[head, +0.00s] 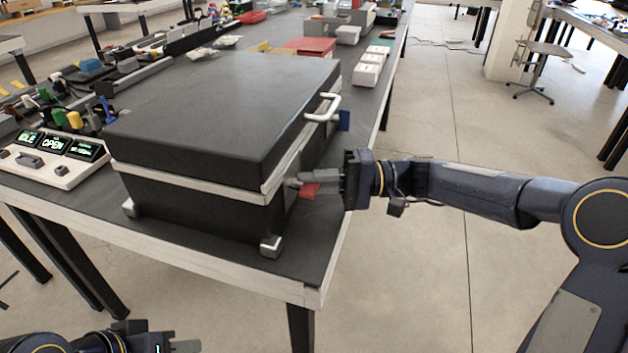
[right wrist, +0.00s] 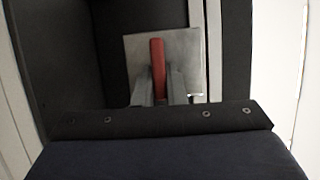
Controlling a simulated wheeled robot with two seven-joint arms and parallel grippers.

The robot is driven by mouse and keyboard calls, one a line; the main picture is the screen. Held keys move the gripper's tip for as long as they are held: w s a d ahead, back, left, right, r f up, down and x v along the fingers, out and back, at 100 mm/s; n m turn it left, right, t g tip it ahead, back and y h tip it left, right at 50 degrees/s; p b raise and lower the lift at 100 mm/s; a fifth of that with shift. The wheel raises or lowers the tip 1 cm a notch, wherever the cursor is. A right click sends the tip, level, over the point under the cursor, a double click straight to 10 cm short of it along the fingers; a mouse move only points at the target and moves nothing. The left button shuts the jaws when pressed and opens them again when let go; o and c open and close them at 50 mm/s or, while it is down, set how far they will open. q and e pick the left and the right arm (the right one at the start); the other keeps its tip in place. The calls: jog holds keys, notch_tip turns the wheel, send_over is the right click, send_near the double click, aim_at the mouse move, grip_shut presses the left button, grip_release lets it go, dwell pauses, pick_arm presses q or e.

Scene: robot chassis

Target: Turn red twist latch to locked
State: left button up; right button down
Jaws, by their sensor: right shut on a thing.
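The red twist latch (head: 310,190) sits on the right side of a black lidded case (head: 200,198), near its front corner. In the right wrist view the red latch handle (right wrist: 158,66) stands upright in front of a grey metal plate (right wrist: 186,46). My right gripper (head: 308,183) is shut on the latch handle, with its fingers at both sides of it; the fingers also show in the right wrist view (right wrist: 161,86). My left gripper (head: 185,346) is low at the bottom left of the head view, away from the case, and its fingers are mostly cut off.
A white carry handle (head: 324,108) and a blue latch (head: 344,120) are further back on the same side. A control panel (head: 52,158) with lit screens, one reading OPEN, stands left of the case.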

jog(key=c, duration=1.5)
grip_release()
jog(key=d, duration=0.5)
jog(key=d+p, duration=0.1)
jog(key=d, duration=0.1)
jog(key=shift+w+d, duration=0.3)
jog(key=shift+d, duration=0.1)
